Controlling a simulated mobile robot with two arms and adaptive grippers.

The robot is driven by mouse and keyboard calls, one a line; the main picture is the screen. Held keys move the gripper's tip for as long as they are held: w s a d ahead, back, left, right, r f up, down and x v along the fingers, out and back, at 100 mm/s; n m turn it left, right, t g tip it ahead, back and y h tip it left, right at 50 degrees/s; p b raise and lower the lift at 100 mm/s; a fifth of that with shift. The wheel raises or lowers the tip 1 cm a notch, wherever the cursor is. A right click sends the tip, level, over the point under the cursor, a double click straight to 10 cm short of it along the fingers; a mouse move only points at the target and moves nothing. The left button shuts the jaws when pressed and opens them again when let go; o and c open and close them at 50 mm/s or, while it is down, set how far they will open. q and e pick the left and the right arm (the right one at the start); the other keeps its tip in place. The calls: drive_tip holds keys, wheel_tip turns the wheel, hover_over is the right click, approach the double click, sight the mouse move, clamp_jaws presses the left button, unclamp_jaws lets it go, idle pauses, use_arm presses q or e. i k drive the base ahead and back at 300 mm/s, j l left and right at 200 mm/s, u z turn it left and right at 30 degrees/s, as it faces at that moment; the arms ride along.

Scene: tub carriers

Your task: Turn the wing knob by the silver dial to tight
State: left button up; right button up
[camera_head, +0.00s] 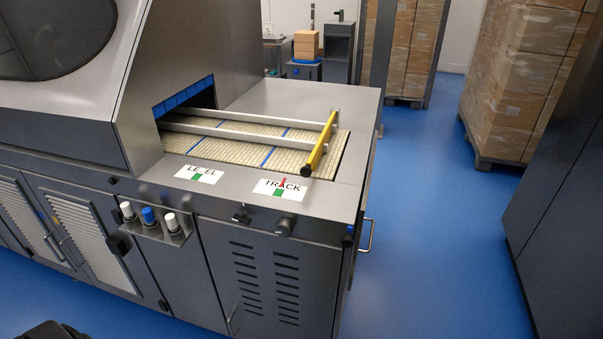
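Two small knobs stick out of the upper front edge of the steel machine (320,195). The left one is a dark wing-shaped knob (242,214), below and right of the LEVEL label (199,175). The right one is a rounder grey knob or dial (284,226), below the TRACK label (280,189). Both labels carry a green mark, and a red pointer shows at TRACK. The knobs' exact settings are too small to read, and no tight marking is legible. A dark piece at the bottom left edge may be part of my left gripper; no fingers show. My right gripper is out of view.
A slatted belt (215,151) with a yellow bar (320,147) across its end lies on top. A holder with white and blue capped bottles (150,217) juts from the front. A door handle (367,236) sticks out at the right end. Blue floor (440,240) is clear there.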

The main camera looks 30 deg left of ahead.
sight(242, 219)
drive_tip(key=u, duration=1.35)
